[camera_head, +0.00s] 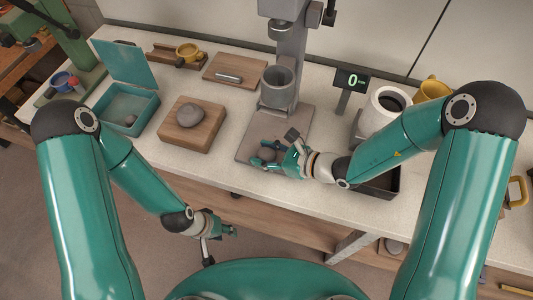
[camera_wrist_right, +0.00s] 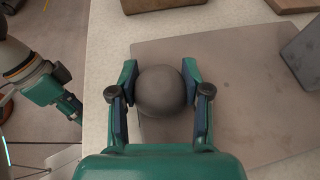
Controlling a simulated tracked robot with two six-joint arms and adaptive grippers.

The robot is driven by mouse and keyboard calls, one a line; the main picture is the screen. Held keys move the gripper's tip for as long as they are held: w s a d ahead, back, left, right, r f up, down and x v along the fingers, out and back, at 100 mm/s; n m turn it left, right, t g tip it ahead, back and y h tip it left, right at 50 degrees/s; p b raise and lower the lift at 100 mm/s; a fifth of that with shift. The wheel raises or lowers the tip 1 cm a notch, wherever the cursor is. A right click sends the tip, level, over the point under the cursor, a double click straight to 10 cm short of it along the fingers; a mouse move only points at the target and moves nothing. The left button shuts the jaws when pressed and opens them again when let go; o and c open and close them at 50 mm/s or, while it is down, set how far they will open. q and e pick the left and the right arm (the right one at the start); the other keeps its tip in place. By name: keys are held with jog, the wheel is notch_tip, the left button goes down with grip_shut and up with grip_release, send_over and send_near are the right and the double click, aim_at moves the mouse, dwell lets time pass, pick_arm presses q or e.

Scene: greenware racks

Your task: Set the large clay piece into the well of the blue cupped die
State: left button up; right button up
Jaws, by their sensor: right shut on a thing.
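My right gripper (camera_head: 264,156) is shut on a round grey-brown clay ball (camera_wrist_right: 165,90). In the right wrist view the ball sits between both fingers, over the front of the press's grey base plate. I cannot tell whether the ball touches the plate. A wider, flattened grey clay lump (camera_head: 190,115) rests on a thick wooden block to the left.
The grey base plate (camera_head: 246,137) lies below the press's grey cylinder (camera_head: 278,88). An open teal box (camera_head: 116,104) holds a small lump. The table's front strip is clear.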

aim_at(266, 152)
jog(key=shift+c, duration=0.6)
jog(key=shift+r+p, duration=1.75)
jog(key=shift+r, duration=1.25)
jog(key=shift+d+f, duration=0.1)
